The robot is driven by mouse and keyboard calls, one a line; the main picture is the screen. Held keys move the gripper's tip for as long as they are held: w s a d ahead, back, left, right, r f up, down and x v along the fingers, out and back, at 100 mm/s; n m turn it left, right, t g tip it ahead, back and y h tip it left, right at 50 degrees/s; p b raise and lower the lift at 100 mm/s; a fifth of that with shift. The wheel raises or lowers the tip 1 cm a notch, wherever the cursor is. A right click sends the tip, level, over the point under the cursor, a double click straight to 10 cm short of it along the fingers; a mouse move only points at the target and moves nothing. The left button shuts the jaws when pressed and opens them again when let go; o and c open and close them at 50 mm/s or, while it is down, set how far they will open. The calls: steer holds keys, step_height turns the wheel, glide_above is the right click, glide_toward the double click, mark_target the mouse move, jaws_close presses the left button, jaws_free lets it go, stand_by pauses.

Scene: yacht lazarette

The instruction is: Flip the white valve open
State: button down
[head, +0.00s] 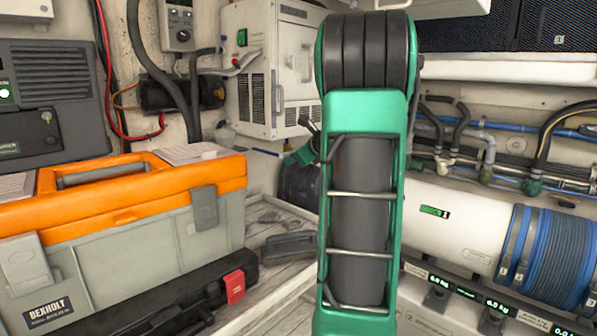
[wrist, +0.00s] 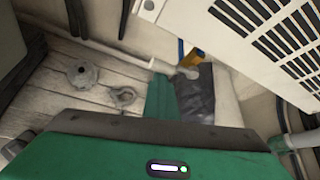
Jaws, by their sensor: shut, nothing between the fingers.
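In the wrist view, a pale pipe fitting (wrist: 188,72) with a small yellow-orange piece (wrist: 195,56) above it sits at the end of a pale pipe, just beyond my fingers. I cannot tell whether this is the white valve or how its handle is set. My gripper (wrist: 161,84) is green, shut and empty, its narrow tip close to the fitting. Whether they touch is unclear. In the head view, my arm covers the middle, and only a green part of my gripper (head: 301,155) shows to its left. The fitting is hidden there.
A white vented cabinet (head: 272,65) stands on the back wall, close above my gripper. An orange-lidded toolbox (head: 130,250) sits on the left bench. Pipes and hoses (head: 488,155) run along the right wall above a white cylinder (head: 455,225). Metal fittings (wrist: 82,73) lie on the planks.

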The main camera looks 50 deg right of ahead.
steer(key=shift+r, duration=0.3)
step_height(320, 180, down, 5)
steer(key=d+v, duration=0.2)
steer(key=v, duration=0.8)
steer(key=shift+s+r, duration=0.3)
steer(key=shift+s, duration=0.05)
steer(key=shift+a, duration=0.1)
